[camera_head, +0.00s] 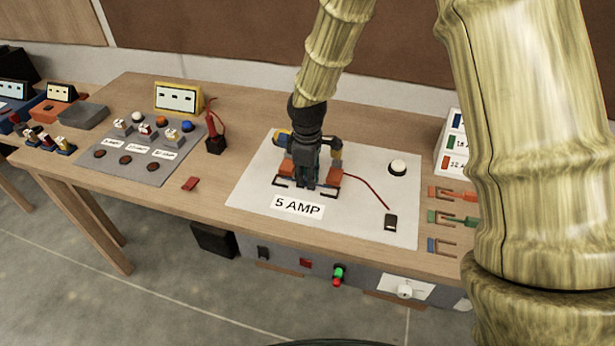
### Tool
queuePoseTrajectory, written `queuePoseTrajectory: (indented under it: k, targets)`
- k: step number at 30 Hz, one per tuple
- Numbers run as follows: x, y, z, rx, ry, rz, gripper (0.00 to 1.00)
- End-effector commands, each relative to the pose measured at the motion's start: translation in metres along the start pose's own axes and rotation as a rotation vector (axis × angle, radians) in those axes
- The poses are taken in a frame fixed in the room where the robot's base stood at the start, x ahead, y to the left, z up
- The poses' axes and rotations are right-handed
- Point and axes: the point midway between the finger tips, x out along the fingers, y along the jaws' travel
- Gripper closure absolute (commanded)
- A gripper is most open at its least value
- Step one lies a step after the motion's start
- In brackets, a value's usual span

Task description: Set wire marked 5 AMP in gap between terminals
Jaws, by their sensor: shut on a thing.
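A white board (250,195) on the wooden table carries a label (298,206) reading 5 AMP. My gripper (306,184) points down over the board, just behind this label. It is shut on a small piece that its fingers mostly hide. I cannot make out a marking on that piece or whether it touches the terminals. An orange block (326,173) shows at the gripper's right, with another at its left. Thin dark brackets (281,183) lie low on either side of the fingers. The gap between the terminals is hidden behind the gripper.
A red lead runs right to a black block (391,221); a white button (397,167) stands behind it. Orange (455,194), green (452,217) and blue (440,245) forked pieces lie at right. A grey switch panel (140,165) and a red probe holder (215,141) stand left.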

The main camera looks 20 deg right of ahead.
Motion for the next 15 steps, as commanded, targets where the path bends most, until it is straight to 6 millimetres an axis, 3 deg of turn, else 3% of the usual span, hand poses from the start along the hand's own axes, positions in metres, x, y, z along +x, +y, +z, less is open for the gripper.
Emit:
queuePoseTrajectory:
  k: [1,2,6,15]
  targets:
    - [-0.0001,0.0001,0.0,0.0,0.0,0.0,1.0]
    - [-0.0001,0.0001,0.0,0.0,0.0,0.0,0.8]
    - [-0.0001,0.0001,-0.0001,0.0,0.0,0.0,0.58]
    - [-0.0009,0.0001,-0.0001,0.0,0.0,0.0,0.58]
